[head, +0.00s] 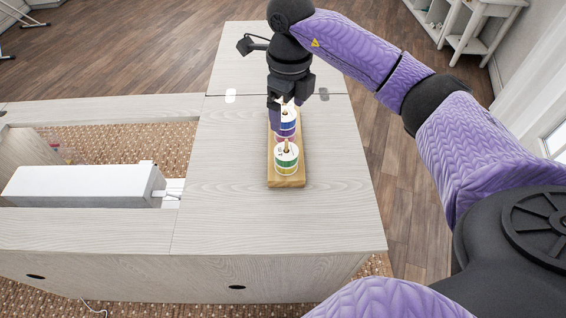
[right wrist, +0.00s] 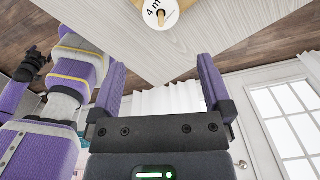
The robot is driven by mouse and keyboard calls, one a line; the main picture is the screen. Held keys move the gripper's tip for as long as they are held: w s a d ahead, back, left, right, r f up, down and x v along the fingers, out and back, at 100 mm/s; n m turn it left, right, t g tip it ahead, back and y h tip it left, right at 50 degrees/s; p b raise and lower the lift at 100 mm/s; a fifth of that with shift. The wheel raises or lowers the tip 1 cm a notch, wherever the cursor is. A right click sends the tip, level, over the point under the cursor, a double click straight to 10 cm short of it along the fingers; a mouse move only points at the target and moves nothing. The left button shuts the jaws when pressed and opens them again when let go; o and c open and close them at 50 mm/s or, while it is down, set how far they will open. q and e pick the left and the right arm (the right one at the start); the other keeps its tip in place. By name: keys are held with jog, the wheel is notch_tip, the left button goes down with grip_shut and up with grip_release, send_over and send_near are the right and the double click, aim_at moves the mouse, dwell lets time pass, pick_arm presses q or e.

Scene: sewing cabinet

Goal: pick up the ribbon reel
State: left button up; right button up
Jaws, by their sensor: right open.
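Ribbon reels stand on a wooden holder (head: 272,182) with pegs on the cabinet top. The front ribbon reel (head: 287,163) is white with a green band and has a peg through its middle. Behind it is a reel with a blue-purple band (head: 288,122), partly hidden by my right gripper (head: 284,108). That gripper points down at the rear of the holder. In the right wrist view its two fingers (right wrist: 160,88) are apart with nothing between them. A reel top marked "4 m" (right wrist: 170,10) shows at that view's upper edge, beyond the fingers. My left gripper is not seen.
The pale wood cabinet top (head: 330,215) is clear around the holder. A white shelf unit (head: 470,25) stands at the back right.

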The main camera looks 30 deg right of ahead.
aim_at(286, 151)
jog(key=f, duration=0.2)
jog(key=f+b, duration=0.1)
jog(key=f, duration=0.1)
jog(key=shift+w+d, duration=0.15)
jog(key=shift+w, duration=0.05)
notch_tip(286, 151, down, 9)
jog(key=b, duration=0.3)
jog(key=shift+f, duration=0.1)
jog(key=shift+c, duration=1.3)
jog(key=c, duration=0.8)
jog(key=shift+r, duration=0.25)
notch_tip(286, 151, up, 9)
jog(key=p, duration=0.3)
jog(key=shift+r, duration=0.45)
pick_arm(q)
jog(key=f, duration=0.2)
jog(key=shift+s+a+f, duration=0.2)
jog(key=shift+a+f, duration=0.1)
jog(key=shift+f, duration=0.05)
